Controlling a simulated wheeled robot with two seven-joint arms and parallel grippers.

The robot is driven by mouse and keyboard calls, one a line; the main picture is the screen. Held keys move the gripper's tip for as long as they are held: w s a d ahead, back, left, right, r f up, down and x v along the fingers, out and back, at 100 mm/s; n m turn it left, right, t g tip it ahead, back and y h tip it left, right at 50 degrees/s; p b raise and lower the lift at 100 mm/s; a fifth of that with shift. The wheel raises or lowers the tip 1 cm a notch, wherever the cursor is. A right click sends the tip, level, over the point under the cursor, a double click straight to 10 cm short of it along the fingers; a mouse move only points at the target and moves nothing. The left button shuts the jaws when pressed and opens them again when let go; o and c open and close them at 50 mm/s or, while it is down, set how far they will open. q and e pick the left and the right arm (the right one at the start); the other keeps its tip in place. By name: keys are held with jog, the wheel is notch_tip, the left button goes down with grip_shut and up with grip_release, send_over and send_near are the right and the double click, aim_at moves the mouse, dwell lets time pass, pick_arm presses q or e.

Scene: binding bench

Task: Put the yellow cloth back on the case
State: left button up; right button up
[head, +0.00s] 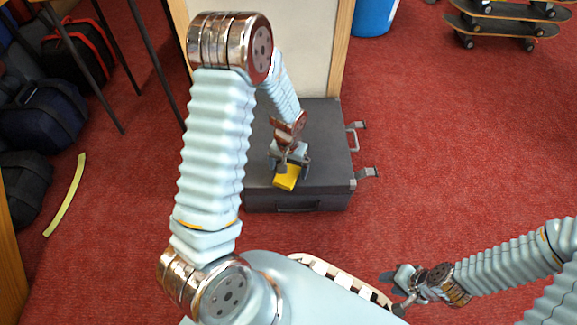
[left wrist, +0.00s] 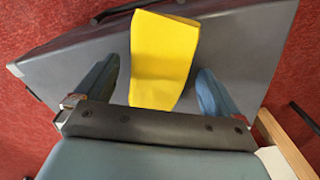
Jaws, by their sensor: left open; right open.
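The yellow cloth (head: 286,178) lies on top of the dark grey case (head: 325,150), near its front edge. The case lies flat on the red carpet. My left gripper (head: 289,168) is just above the cloth, open. In the left wrist view the cloth (left wrist: 163,60) sits between the two spread fingers of my left gripper (left wrist: 157,88), with a gap to each finger, on the grey lid of the case (left wrist: 235,50). My right gripper (head: 393,290) is open and empty at the lower right, away from the case.
A pale board with wooden edges (head: 345,45) stands behind the case. Dark bags (head: 45,120) and thin table legs are at the left. A blue bin (head: 374,15) and stacked skateboards (head: 505,22) are at the back right. Carpet right of the case is clear.

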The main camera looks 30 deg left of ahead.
aim_at(289, 169)
pick_arm(q)
jog(key=shift+r, duration=0.5)
notch_tip(289, 169, up, 11)
jog(key=p, duration=0.3)
jog(key=shift+r+p, duration=0.2)
jog(key=shift+p, duration=0.1)
